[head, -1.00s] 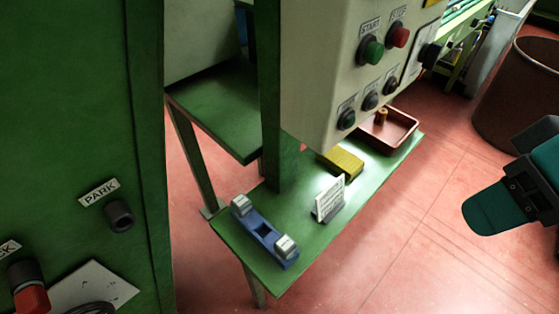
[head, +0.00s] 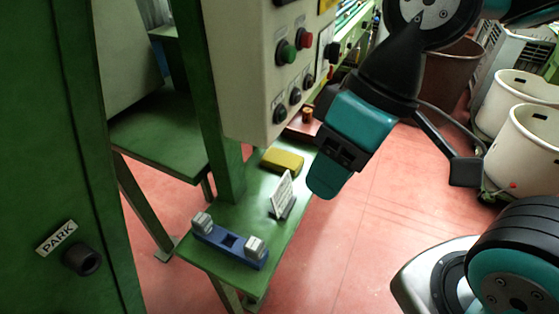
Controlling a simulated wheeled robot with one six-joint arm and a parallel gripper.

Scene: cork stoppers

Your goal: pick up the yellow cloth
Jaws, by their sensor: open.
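The yellow cloth (head: 283,160) lies folded on the narrow green shelf (head: 232,277), under the control box and behind a small white card. My gripper (head: 326,190), with teal and black parts, hangs in the air to the right of the cloth, near the shelf's right edge in the picture. It is open and apart from the cloth. I see nothing held in it. It partly covers the far end of the shelf.
A white card stand (head: 282,194) and a blue holder with metal ends (head: 229,244) stand nearer on the shelf. Behind is a red-brown tray (head: 298,129) with a cork-coloured piece (head: 307,115). White tubs (head: 520,150) stand right.

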